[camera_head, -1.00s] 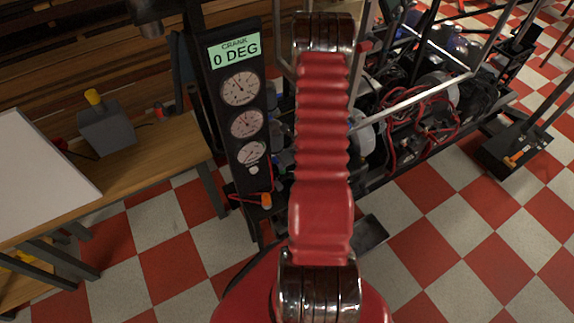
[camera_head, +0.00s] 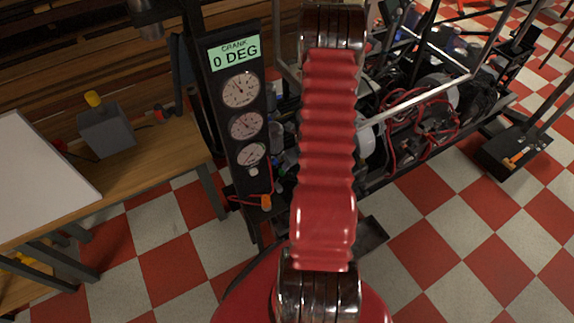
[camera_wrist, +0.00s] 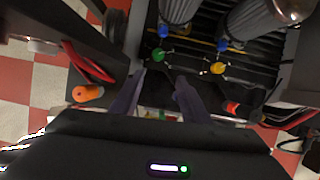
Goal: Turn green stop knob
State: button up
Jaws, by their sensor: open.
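The green knob (camera_wrist: 158,56) is a small round knob at the upper middle of the wrist view, on a dark ribbed panel. My gripper (camera_wrist: 160,78) points toward it with its two dark fingers spread apart. The knob shows just beyond the fingertips, roughly in line with the gap between them. I cannot tell whether a finger touches it. Nothing shows held between the fingers. In the head view my red arm hides the gripper.
Blue knobs (camera_wrist: 163,30) and a yellow knob (camera_wrist: 217,68) are close to the green one. Grey ribbed cylinders stand behind. An orange-capped part (camera_wrist: 88,92) with a red cable is at left. The gauge panel (camera_head: 241,110) reads crank 0 DEG. Checkered floor (camera_head: 440,235) is open at right.

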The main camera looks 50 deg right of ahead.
aim_at(282, 170)
jog(key=w+d+r+n+g+y, duration=0.1)
jog(key=w+d+n+y, duration=0.2)
jog(key=n, duration=1)
jog(key=d+y, duration=0.1)
jog(key=d, duration=0.1)
jog(key=shift+w+d+n+g+y, duration=0.25)
jog(key=shift+d+n+g+y, duration=0.05)
jog(key=shift+d, duration=0.1)
jog(key=shift+r, duration=0.1)
jog(key=x, duration=1.3)
jog(key=shift+w+a+f, duration=0.1)
jog(key=shift+f, duration=0.3)
jog(key=c, duration=1.1)
